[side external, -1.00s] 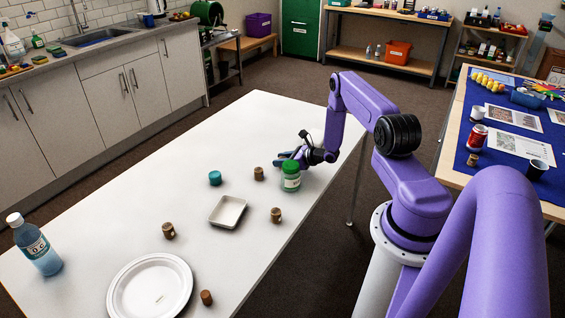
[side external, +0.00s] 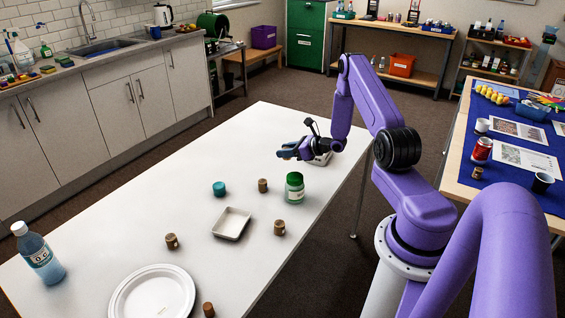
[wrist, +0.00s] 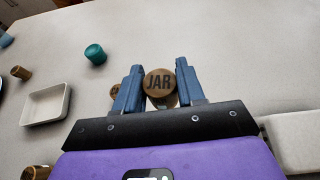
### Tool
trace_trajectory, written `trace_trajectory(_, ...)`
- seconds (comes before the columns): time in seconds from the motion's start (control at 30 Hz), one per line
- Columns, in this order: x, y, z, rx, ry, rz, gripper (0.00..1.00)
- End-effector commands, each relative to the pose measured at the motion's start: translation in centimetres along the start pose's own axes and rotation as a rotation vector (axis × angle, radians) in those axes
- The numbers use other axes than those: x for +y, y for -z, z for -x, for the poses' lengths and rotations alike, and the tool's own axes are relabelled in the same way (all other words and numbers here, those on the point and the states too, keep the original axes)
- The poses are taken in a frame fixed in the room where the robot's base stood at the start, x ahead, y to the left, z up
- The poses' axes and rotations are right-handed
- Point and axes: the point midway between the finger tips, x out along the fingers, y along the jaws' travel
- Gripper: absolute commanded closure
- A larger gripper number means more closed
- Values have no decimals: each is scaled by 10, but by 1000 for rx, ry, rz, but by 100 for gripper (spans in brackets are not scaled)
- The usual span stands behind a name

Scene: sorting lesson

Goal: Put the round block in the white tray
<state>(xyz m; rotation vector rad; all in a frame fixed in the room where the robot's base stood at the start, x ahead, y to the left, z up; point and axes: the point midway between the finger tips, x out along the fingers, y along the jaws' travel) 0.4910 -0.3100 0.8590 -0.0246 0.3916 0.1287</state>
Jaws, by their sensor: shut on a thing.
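My gripper (side external: 282,153) is over the far right part of the white table. In the wrist view its blue fingers (wrist: 160,92) are shut on a brown round block (wrist: 159,80) with "JAR" lettered on its top. The side view does not show this block clearly, and I cannot tell its height above the table. The white tray (side external: 245,235) is empty, nearer the camera and to the left of my gripper; it also shows at the left of the wrist view (wrist: 64,117). A teal round block (side external: 219,189) stands beyond the tray.
Other brown cylinders stand around the tray, one (side external: 263,185) beyond it and one (side external: 279,228) to its right. A green-lidded jar (side external: 295,188) stands between my gripper and the tray. A plate (side external: 130,292) and a bottle (side external: 40,258) are farther left.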

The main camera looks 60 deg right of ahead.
Motion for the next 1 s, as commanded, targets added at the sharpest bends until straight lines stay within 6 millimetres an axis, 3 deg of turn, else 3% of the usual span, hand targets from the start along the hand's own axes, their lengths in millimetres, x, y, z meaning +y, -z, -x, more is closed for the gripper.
trace_trajectory(0.17, 23, -8, -8, 0, -34, 9, 90)
trace_trajectory(0.27, 53, -11, -21, -2, -77, 23, 90)
trace_trajectory(0.53, 160, -17, -51, -4, -220, 78, 90)
trace_trajectory(0.7, 229, -17, -58, -2, -307, 116, 90)
trace_trajectory(0.8, 260, -16, -59, 0, -345, 135, 90)
trace_trajectory(1.0, 292, -14, -58, 1, -385, 157, 90)
